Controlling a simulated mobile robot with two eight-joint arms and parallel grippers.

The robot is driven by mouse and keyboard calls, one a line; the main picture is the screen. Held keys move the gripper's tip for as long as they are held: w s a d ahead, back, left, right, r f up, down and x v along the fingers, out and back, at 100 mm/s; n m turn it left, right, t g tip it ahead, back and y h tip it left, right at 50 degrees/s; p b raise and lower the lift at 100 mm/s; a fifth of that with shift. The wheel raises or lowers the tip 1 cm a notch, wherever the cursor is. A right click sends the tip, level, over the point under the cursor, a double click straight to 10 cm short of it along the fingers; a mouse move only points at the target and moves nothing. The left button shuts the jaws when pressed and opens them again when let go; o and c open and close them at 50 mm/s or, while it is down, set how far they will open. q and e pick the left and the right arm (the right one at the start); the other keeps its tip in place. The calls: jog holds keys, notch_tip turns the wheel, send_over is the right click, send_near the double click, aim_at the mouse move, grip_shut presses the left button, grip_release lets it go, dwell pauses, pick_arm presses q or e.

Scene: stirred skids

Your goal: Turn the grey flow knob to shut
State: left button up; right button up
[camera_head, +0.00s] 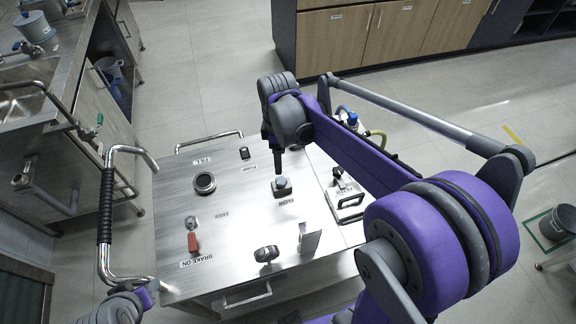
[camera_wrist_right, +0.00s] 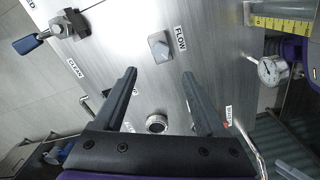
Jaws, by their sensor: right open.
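The grey flow knob (camera_head: 281,187) stands on the steel panel, just above the FLOW label. It also shows in the right wrist view (camera_wrist_right: 160,46) as a small grey block beside that label. My right gripper (camera_head: 279,168) points down over the knob in the head view. In the right wrist view the two fingers of this gripper (camera_wrist_right: 159,75) are spread wide with nothing between them. The knob lies beyond the fingertips, about midway between them, and no contact shows.
A gauge (camera_wrist_right: 270,70) is at the right.

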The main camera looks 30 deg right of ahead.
aim_at(281, 180)
notch_tip(281, 180, down, 11)
jog(key=shift+a+r+b, duration=0.1)
jog(key=shift+r+b, duration=0.1)
jog(key=shift+b, duration=0.15)
dwell(0.3)
grip_shut()
